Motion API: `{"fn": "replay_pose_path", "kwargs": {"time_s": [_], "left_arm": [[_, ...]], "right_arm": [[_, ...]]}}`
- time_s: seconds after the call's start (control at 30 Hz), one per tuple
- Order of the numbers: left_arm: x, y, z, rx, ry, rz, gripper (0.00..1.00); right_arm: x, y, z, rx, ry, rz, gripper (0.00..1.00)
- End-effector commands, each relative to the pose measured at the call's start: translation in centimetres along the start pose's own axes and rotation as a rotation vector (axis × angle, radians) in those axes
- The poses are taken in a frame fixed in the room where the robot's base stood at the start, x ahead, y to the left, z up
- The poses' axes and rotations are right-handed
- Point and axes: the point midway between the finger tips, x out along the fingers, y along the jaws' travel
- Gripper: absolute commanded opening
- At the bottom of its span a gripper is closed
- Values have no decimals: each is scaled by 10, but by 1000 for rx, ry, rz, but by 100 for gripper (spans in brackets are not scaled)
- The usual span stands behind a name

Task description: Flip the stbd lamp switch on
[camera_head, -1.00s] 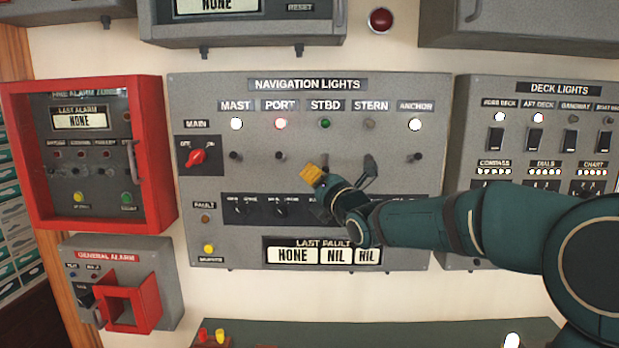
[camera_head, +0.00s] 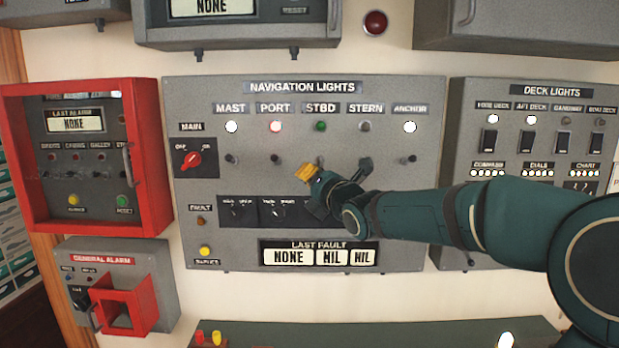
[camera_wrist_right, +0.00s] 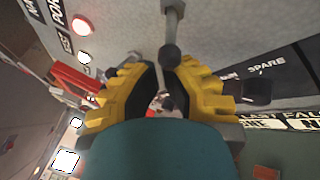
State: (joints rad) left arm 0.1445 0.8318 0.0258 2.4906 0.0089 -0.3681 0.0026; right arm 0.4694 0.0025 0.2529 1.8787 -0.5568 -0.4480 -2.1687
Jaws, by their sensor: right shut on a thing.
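The navigation lights panel (camera_head: 300,92) is on the wall in the middle of the head view. Its STBD lamp (camera_head: 320,126) is dark green, while the mast, port and anchor lamps glow. My right gripper (camera_head: 312,173) is in front of the panel, below the STBD lamp, and hides the stbd lamp switch in the head view. In the right wrist view, the switch lever (camera_wrist_right: 171,48) with a dark rounded tip lies between the yellow-padded fingers of my right gripper (camera_wrist_right: 160,72), which is shut on it. My left gripper is not in view.
The port switch (camera_head: 274,159) and the stern switch (camera_head: 365,163) are close on either side of the gripper. A red main switch (camera_head: 193,159) is at left. A red-framed alarm box (camera_head: 160,165) and the deck lights panel (camera_head: 545,100) flank the panel.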

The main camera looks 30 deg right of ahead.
Motion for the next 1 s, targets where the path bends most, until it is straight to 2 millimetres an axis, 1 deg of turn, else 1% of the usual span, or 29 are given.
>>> {"fn": "replay_pose_path", "kwargs": {"time_s": [0.3, 0.53, 0.77, 0.87, 1.0], "left_arm": [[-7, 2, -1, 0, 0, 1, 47], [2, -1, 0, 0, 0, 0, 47], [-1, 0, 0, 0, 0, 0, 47], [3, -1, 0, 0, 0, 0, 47], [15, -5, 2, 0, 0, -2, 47]], "right_arm": [[-2, 9, 7, 64, 72, -81, 0], [-2, 15, 11, 65, 72, -80, 0], [-2, 14, 11, 66, 74, -82, 0], [-2, 12, 9, 66, 74, -82, 0], [-1, 7, 3, 66, 73, -81, 0]]}}
